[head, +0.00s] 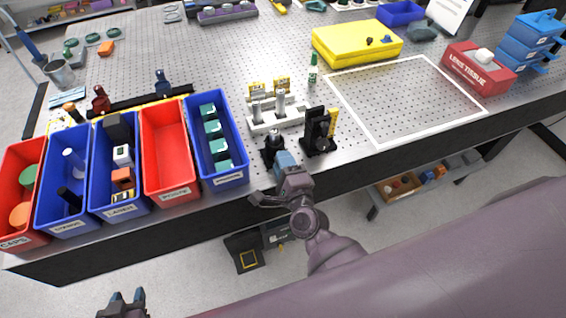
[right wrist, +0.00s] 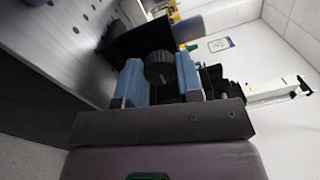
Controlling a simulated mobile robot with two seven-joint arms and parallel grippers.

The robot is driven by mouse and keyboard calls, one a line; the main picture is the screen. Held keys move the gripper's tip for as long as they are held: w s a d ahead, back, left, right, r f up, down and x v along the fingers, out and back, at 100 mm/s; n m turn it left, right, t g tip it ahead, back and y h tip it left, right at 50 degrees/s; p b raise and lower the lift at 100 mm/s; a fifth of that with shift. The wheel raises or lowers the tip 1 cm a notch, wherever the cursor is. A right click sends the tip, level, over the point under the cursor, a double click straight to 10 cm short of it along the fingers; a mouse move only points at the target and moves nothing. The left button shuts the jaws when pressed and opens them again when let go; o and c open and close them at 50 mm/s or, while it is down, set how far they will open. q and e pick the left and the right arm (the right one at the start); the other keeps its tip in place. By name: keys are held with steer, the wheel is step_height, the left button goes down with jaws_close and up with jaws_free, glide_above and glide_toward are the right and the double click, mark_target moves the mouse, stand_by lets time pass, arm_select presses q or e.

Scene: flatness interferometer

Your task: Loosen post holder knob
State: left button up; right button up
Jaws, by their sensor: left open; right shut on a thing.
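A small black post holder (head: 270,152) with a short post stands near the front edge of the perforated table. My right gripper (head: 285,160) reaches it from the front edge. In the right wrist view, the blue fingers of my right gripper (right wrist: 160,80) stand on either side of a dark ridged knob (right wrist: 160,67) and are shut on it. The knob is hidden in the head view by the fingers. My left gripper (head: 125,300) is open and empty at the bottom left, low and in front of the table, away from the post holder.
A black mount with a yellow plate (head: 318,135) stands close to the right of the post holder. A white rack of posts (head: 275,117) is behind it. A blue bin (head: 216,178) is close on the left, beside several other bins. A white-outlined area (head: 410,95) is empty.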

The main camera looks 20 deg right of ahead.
stand_by(0.5)
steer(key=o, duration=0.9)
steer(key=shift+s, duration=0.1)
steer(key=s+b, duration=0.1)
steer(key=s, duration=0.9)
steer(key=shift+s+d+f+b, duration=0.2)
steer(key=shift+s+b, duration=0.1)
steer(key=shift+b, duration=0.1)
